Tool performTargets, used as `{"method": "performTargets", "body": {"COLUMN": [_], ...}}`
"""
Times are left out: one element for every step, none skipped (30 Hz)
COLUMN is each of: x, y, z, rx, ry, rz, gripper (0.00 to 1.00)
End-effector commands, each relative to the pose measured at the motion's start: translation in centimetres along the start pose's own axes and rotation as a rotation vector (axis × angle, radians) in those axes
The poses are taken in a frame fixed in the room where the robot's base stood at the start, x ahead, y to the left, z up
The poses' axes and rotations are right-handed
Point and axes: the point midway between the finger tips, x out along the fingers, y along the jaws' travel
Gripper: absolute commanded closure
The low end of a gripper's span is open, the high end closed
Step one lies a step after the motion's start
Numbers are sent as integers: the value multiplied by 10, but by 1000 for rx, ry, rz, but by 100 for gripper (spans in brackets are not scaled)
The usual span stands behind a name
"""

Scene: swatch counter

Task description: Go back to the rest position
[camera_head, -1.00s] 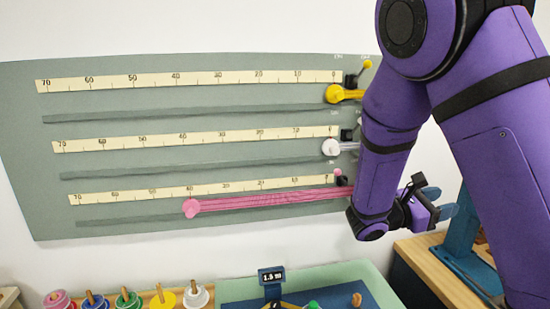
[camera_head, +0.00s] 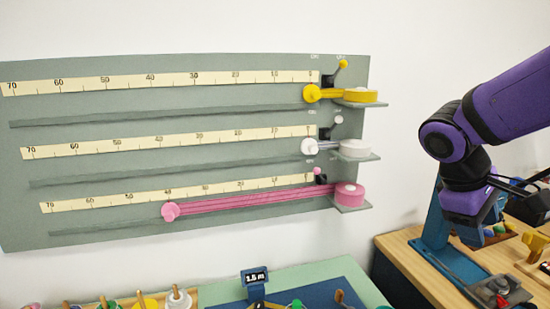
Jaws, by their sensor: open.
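My purple arm reaches in from the right edge, and my gripper (camera_head: 525,200) hangs at the far right over a wooden counter. It is open, its tips partly cut off or dark, and I see nothing held in it. It is well apart from the grey wall board (camera_head: 150,165). On the board, the pink ribbon (camera_head: 250,200) is drawn out from its pink spool (camera_head: 349,194) to a round pink end near the 40 mark. The yellow end piece (camera_head: 312,93) and the white end piece (camera_head: 309,146) sit near 0, beside their spools.
A blue stand (camera_head: 435,220) rises from the wooden counter (camera_head: 405,255) below my arm. A small display reading 1.5 m (camera_head: 256,277) stands on the green-and-blue mat at the bottom. Several ringed pegs (camera_head: 143,301) line the lower left. The wall between board and arm is clear.

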Motion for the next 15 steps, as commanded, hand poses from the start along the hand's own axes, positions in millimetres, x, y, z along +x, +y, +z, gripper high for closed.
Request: {"method": "performTargets", "body": {"x": [-6, -9, -14, -17, -21, -26, -30, -34, -39, -43, -47, -53, -57, -61, -66], "y": [-4, -7, -11, -14, -17, -21, -24, -26, -31, -33, -36, -40, -43, -45, -48], "z": [6, 9, 12, 15, 17, 20, 23, 25, 28, 30, 33, 36, 38, 40, 42], "rx": [46, 72, 105, 132, 158, 192, 217, 242, 275, 300, 326, 357, 381, 404, 431], "ry": [53, 82, 122, 151, 181, 221, 250, 281, 320, 350, 379, 418, 447, 474, 508], "rz": [-31, -50, -74, -93, -110, -133, -150, -165, -186, -201, -217, -236, -249, -263, -278], "gripper": [51, 51, 51, 51, 51, 51, 51, 51, 51, 51, 51, 51, 51, 51, 51]}}
